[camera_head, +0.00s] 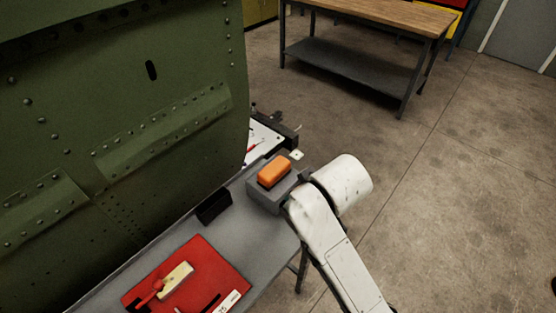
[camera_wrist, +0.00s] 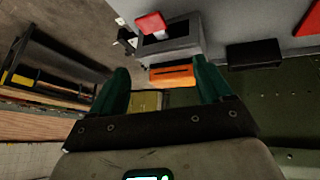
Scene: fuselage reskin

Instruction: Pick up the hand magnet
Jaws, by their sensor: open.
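An orange block (camera_head: 274,172), which looks like the hand magnet, sits on a grey box (camera_head: 265,197) near the far end of the grey bench. In the wrist view the orange block (camera_wrist: 172,75) shows its slotted side, beyond and between the two green fingers. My gripper (camera_wrist: 162,72) is open, with nothing held between the fingers. I cannot tell how far the fingertips are from the block. In the head view my white arm reaches in from the lower right and its wrist is beside the box; the fingers are not clearly seen there.
A red mat (camera_head: 224,263) with a cream-and-red tool (camera_head: 176,280) lies nearer on the bench. A black block (camera_head: 214,206) stands beside the green riveted fuselage panel (camera_head: 110,120). A wooden-topped table (camera_head: 380,20) stands behind, with open floor to the right.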

